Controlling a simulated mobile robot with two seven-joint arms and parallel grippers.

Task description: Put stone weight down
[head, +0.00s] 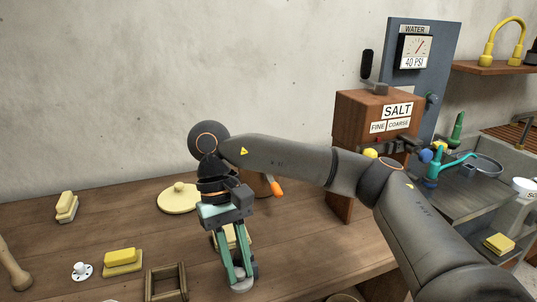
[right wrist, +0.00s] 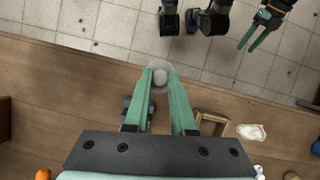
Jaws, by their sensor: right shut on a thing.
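The stone weight is a pale grey round piece with a knob, low in the head view (head: 241,286). My right gripper (head: 239,272) points down and is shut on it. In the right wrist view the weight (right wrist: 159,78) sits between the tips of my right gripper (right wrist: 160,72), its pale disc overlapping the line of the table's front edge. Whether its underside touches anything is hidden. My left gripper (right wrist: 252,38) shows at the upper right of the right wrist view, over the tiled floor, with its fingers apart and empty.
The wooden table (head: 330,262) has clear room right of the gripper. A small wooden frame (head: 166,282), a yellow block (head: 122,257) and a white knobbed piece (head: 81,270) lie to the left. A round pale lid (head: 179,199) lies behind. The salt box (head: 375,118) stands behind my arm.

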